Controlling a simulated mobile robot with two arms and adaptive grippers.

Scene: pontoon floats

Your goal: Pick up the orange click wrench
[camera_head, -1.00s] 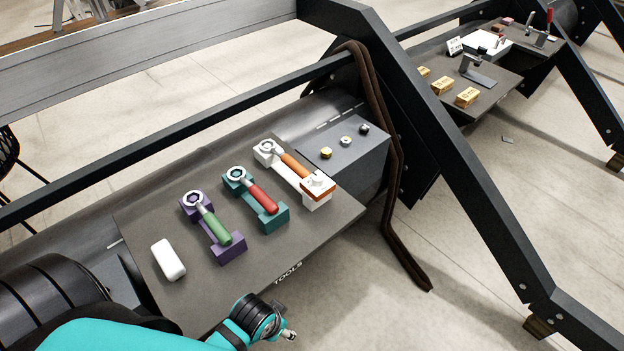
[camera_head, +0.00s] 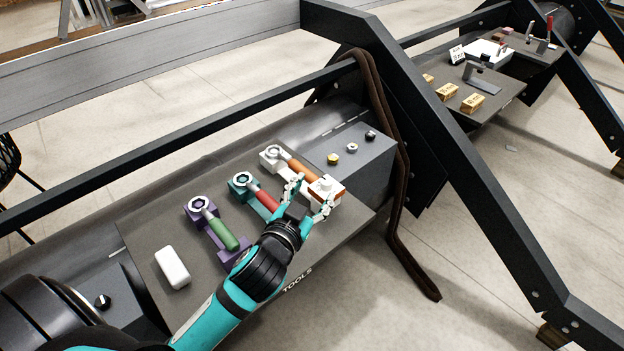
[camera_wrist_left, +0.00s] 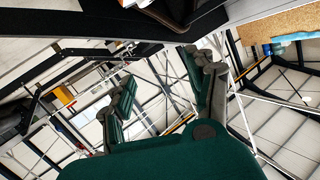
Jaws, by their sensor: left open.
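The orange click wrench (camera_head: 299,169) has a pale ring head and an orange handle. It lies in a white cradle (camera_head: 330,187) with an orange band, at the right end of the tool board in the head view. My left gripper (camera_head: 311,196) is open at the near end of this cradle, with its two fingers apart. The orange handle shows just beyond the fingers, and I cannot tell whether they touch the cradle. In the left wrist view the open fingers (camera_wrist_left: 165,92) have nothing visible between them. My right gripper is not in view.
A red-handled wrench (camera_head: 264,199) in a teal cradle is partly behind my left gripper. A green-handled wrench (camera_head: 221,232) in a purple cradle and a white block (camera_head: 172,267) lie further left. A grey box (camera_head: 362,160) with small parts and a dark slanted beam (camera_head: 450,185) stand right.

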